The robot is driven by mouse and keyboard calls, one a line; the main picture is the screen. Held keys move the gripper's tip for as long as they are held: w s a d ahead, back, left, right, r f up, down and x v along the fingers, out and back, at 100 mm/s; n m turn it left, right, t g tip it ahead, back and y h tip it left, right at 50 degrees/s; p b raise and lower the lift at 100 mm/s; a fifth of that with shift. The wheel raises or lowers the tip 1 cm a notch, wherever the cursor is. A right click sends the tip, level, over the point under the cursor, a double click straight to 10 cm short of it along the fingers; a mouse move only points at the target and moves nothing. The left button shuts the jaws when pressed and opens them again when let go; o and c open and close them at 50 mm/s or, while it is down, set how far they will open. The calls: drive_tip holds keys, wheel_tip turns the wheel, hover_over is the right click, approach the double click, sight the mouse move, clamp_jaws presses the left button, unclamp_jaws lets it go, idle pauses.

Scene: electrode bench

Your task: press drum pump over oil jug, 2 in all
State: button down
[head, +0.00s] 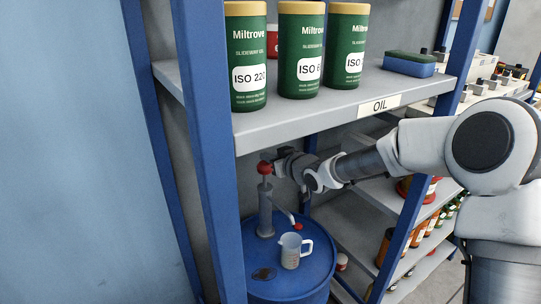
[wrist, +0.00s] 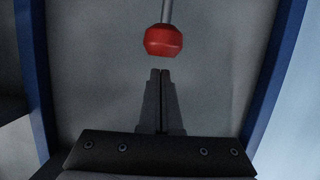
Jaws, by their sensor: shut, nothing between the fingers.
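The drum pump (head: 265,211) stands upright on a blue drum (head: 318,262), with a red knob (head: 264,168) on top and a spout reaching to the right. The oil jug (head: 291,252), a clear measuring jug with a handle, stands upright on the drum lid below the spout's end. In the head view my gripper (head: 277,160) is beside the knob, at about its height. In the wrist view my gripper (wrist: 160,72) is shut and empty, with its tips just short of the red knob (wrist: 164,40). A small gap shows between them. I cannot tell how much oil the jug holds.
A shelf labelled OIL (head: 379,106) runs above the drum and holds green Miltrove cans (head: 301,50) and a blue-green sponge (head: 408,64). A blue rack post (head: 207,140) stands left of the pump. Lower shelves at the right hold orange and green containers.

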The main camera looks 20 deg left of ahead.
sight(265, 176)
drive_tip(key=shift+f, duration=0.4)
drive_tip(key=shift+s+f+b, duration=0.15)
drive_tip(key=shift+f+b, duration=1.45)
drive_tip(key=shift+f, duration=1.25)
drive_tip(key=shift+d, duration=0.1)
drive_tip(key=s+d+r+p, duration=0.5)
drive_tip(key=s+d+r, duration=0.1)
drive_tip(key=r, duration=0.1)
drive_tip(key=shift+d+r, duration=0.35)
drive_tip(key=shift+r, duration=0.05)
